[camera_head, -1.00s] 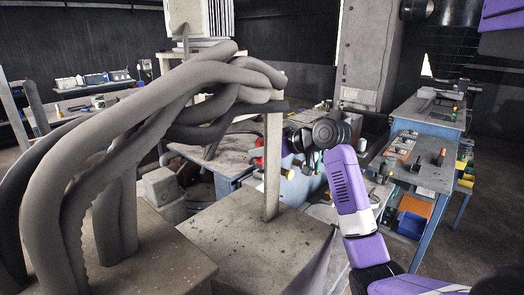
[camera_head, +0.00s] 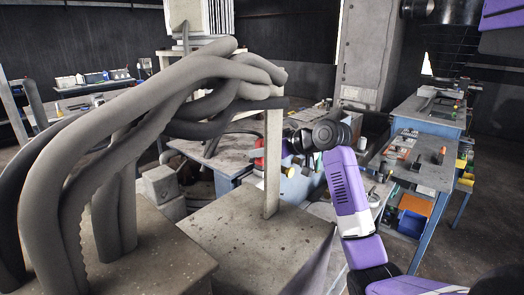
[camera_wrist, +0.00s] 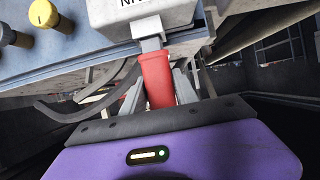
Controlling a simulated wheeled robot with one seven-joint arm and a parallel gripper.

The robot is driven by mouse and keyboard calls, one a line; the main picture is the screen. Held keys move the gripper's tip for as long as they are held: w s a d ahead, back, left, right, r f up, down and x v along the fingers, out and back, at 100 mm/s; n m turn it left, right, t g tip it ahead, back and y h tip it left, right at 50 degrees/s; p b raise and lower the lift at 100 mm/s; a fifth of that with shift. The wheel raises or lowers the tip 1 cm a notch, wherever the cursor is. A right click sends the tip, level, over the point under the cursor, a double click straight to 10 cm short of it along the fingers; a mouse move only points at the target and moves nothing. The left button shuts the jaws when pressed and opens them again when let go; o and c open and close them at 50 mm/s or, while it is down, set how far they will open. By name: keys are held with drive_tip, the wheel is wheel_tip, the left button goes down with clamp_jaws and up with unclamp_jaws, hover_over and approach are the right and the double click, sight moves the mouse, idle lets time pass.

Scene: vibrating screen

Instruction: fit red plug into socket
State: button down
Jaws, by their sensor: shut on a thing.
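The red plug (camera_wrist: 158,80) stands roughly upright in the wrist view, between the fingers of my gripper (camera_wrist: 158,92), which is shut on it. A grey end piece (camera_wrist: 151,44) shows at the plug's top, right at the lower edge of a pale grey box (camera_wrist: 140,14) with partly cut-off black lettering. I cannot tell whether the end piece sits inside the box or only touches it. No socket opening shows. In the head view a small red shape (camera_head: 259,162) shows left of my arm's end, behind the post; the gripper there is mostly hidden.
In the wrist view, a yellow knob (camera_wrist: 43,14) and dark knobs sit on a blue-grey panel (camera_wrist: 80,45), with a dark cable (camera_wrist: 75,112) below. In the head view, thick grey hoses (camera_head: 130,110) and an upright post (camera_head: 272,165) stand left of my arm. A workbench (camera_head: 425,165) is at right.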

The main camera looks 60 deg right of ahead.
drive_tip(key=shift+f+b, duration=0.35)
drive_tip(key=shift+f, duration=0.4)
drive_tip(key=shift+r, duration=0.15)
drive_tip(key=shift+r+p, duration=0.55)
drive_tip(key=shift+r, duration=0.1)
idle(0.4)
drive_tip(key=shift+w+a+p, duration=0.1)
drive_tip(key=shift+a+p, duration=0.05)
drive_tip(key=shift+p, duration=0.3)
idle(1.1)
drive_tip(key=shift+f, duration=0.2)
